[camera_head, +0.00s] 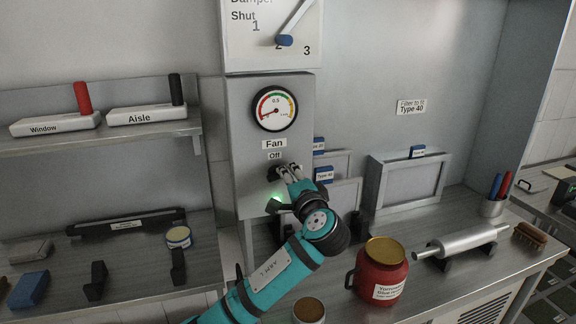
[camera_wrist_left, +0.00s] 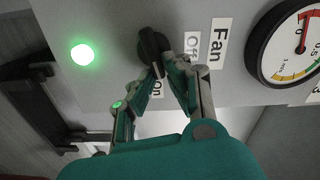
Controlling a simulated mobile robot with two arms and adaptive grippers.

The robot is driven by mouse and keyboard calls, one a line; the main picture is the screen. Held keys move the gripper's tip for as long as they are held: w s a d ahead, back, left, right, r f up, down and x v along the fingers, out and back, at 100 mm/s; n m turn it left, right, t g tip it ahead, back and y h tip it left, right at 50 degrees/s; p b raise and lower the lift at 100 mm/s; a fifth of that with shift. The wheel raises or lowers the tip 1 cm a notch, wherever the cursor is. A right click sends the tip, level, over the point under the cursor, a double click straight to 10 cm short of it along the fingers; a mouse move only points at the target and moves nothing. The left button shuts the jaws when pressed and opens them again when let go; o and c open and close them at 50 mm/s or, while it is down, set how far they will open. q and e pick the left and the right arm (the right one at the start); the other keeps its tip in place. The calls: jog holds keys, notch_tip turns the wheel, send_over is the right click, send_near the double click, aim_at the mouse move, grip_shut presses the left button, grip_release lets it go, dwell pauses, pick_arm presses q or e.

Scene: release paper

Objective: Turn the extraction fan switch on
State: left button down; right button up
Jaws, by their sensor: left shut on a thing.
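The fan switch is a black knob (camera_head: 272,174) on the grey panel (camera_head: 242,150), below the "Fan" and "Off" labels. In the left wrist view the knob (camera_wrist_left: 149,44) lies with its bar running toward the "On" label (camera_wrist_left: 157,88). My left gripper (camera_head: 282,174) reaches it from the lower right. Its fingers (camera_wrist_left: 167,68) are shut on the knob and partly cover it. A green light (camera_head: 273,206) is lit below the knob; it also glows in the left wrist view (camera_wrist_left: 82,54). My right gripper is not in view.
A gauge (camera_head: 275,109) sits above the switch, and a damper lever (camera_head: 296,22) above that. A red jar (camera_head: 381,268) and a steel roller (camera_head: 462,241) stand on the bench to the right. Grey filter frames (camera_head: 408,182) stand behind my wrist.

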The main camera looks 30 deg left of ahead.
pick_arm(q)
jog(key=shift+d+f+m+p, duration=0.1)
jog(key=shift+f+m+p, duration=0.1)
jog(key=shift+m+p, duration=0.4)
jog(key=shift+f+m+p, duration=0.15)
jog(key=shift+m+p, duration=0.25)
jog(key=shift+m, duration=0.4)
jog(key=shift+f, duration=0.1)
jog(key=c, duration=1.4)
grip_release()
jog(key=shift+c, duration=0.2)
jog(key=shift+o, duration=0.5)
jog(key=shift+d, duration=0.1)
jog(key=v, duration=1.2)
